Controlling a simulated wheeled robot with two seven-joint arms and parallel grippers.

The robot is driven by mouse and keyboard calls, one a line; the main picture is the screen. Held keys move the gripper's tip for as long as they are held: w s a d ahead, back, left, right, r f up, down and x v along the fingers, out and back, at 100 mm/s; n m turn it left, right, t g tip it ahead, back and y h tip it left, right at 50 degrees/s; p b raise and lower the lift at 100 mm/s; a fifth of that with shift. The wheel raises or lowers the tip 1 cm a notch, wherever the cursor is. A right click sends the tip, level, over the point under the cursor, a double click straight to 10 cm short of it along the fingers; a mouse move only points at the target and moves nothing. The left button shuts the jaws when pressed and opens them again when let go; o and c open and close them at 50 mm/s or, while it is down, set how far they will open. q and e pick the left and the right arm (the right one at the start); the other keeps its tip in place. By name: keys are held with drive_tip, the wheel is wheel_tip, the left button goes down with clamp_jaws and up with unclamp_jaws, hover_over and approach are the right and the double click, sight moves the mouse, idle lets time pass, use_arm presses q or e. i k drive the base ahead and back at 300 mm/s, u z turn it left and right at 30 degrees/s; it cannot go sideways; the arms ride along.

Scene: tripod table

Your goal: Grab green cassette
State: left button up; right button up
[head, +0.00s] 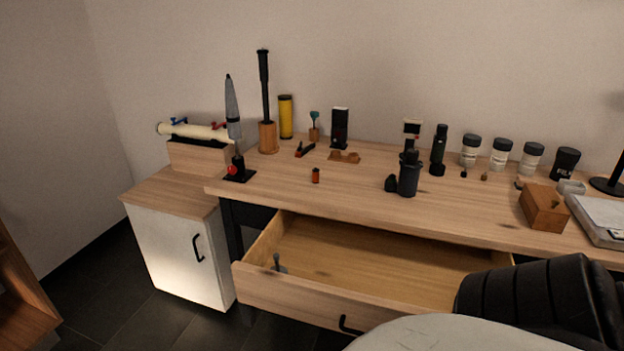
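I cannot make out a green cassette in the head view. A small red-orange cylinder with a dark cap (315,176) stands upright near the front left of the wooden desk (340,195). A dark green-black cylinder (438,152) stands farther back, right of centre; it looks like a torch rather than a cassette. Neither of my grippers shows in this view.
The desk drawer (350,257) is pulled open, with a small grey item (279,264) at its left. A white cabinet (180,247) stands left. The desk's front left-centre is mostly clear.

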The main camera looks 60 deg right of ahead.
sight(391, 177)
drive_tip(key=u, duration=0.1)
drive_tip(key=i, duration=1.95)
drive_tip(key=z, duration=2.85)
